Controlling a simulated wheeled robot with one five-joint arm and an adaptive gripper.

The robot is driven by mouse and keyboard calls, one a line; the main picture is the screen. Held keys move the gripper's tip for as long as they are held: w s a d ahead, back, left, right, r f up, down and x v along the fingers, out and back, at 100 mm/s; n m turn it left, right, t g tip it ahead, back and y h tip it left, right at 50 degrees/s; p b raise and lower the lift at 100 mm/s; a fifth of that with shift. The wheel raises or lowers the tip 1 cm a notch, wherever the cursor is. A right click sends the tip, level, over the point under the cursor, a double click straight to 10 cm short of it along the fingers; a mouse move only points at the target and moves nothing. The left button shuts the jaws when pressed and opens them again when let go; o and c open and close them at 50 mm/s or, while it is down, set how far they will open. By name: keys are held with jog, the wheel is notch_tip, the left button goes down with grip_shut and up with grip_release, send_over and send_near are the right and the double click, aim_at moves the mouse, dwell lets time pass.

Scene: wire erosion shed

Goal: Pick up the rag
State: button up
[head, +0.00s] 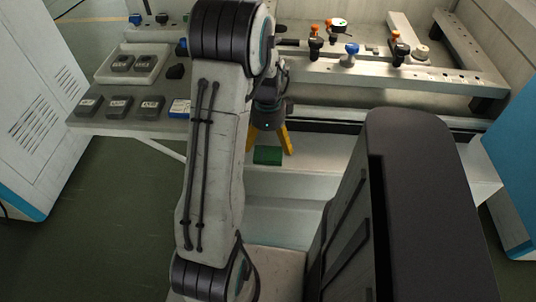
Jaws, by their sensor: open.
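A small dark green rag (267,157), folded into a flat rectangle, lies on a pale ledge (300,181) below the machine bed, near the middle of the head view. My gripper (269,152) points down with its orange fingers spread, one to each side of the rag in the picture. It is open and holds nothing. I cannot tell how high the fingertips are above the ledge, or whether they touch the rag. My arm hides part of the area to the left.
A grey shelf (128,128) at left carries dark labelled blocks and a white tray (104,73). Behind, a metal machine bed (440,80) holds clamps with orange and blue knobs. Cabinets stand at the far left (38,110) and right (512,150). Green floor at lower left is clear.

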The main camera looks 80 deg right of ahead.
aim_at(268, 155)
jog(key=shift+f, duration=3.5)
jog(key=c, duration=1.1)
jog(key=shift+r, duration=0.2)
notch_tip(268, 155, up, 4)
jog(key=shift+r, duration=0.1)
jog(key=s+r, duration=0.2)
jog(key=s, duration=0.1)
jog(key=s+a+r, duration=0.1)
jog(key=s+r, duration=0.1)
jog(key=s, duration=0.2)
jog(key=s+a+r, duration=0.1)
jog(key=s+r, duration=0.1)
jog(key=s, duration=0.2)
jog(key=shift+s+a+r, duration=0.2)
jog(key=shift+a+r, duration=0.05)
